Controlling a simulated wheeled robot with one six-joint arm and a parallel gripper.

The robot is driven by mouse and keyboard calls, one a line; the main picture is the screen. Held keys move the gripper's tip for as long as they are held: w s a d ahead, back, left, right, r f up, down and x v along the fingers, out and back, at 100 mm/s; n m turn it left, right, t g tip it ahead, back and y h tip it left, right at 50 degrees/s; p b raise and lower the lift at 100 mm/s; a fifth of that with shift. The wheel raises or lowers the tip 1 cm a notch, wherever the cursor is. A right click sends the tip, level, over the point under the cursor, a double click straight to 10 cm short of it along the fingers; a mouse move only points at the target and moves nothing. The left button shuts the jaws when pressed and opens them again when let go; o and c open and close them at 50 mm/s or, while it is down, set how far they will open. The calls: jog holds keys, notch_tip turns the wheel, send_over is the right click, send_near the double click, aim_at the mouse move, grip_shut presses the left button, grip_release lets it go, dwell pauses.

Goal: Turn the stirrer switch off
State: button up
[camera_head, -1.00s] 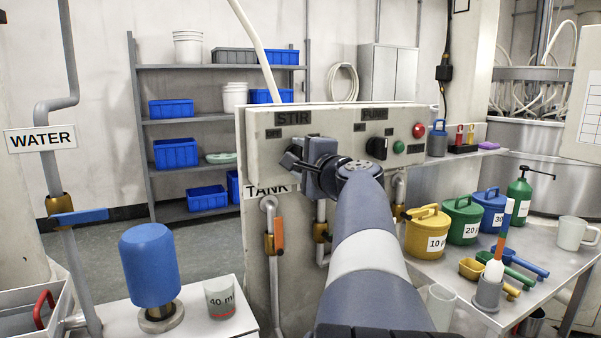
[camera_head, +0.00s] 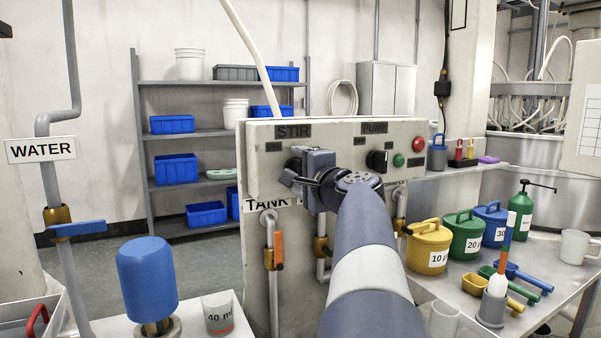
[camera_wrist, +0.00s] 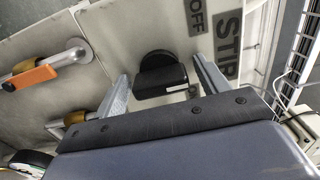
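The stirrer switch is a black knob that shows in the wrist view (camera_wrist: 160,76) on the pale panel, beside the STIR label (camera_wrist: 228,45) and the OFF label (camera_wrist: 197,17). A white mark is on the knob's side away from OFF. My gripper (camera_wrist: 160,68) is open, with one finger on each side of the knob; I cannot tell whether they touch it. In the head view my gripper (camera_head: 303,180) is at the panel under the STIR sign (camera_head: 293,131) and covers most of the knob. The second position label is partly hidden by a finger.
The PUMP knob (camera_head: 377,161), a green button (camera_head: 398,160) and a red button (camera_head: 419,144) sit to the right on the panel (camera_head: 345,150). Orange-handled tank valve (camera_head: 278,250) is below. Lidded cans (camera_head: 428,246) stand on the right table; a blue cylinder (camera_head: 147,280) is at left.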

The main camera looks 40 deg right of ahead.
jog(key=b+v, duration=0.1)
jog(key=v, duration=0.9)
jog(key=shift+s+a, duration=0.15)
jog(key=shift+s, duration=0.2)
jog(key=shift+w, duration=0.15)
jog(key=p+x, duration=0.1)
jog(key=x, duration=0.9)
jog(key=shift+w, duration=0.3)
jog(key=shift+s, duration=0.1)
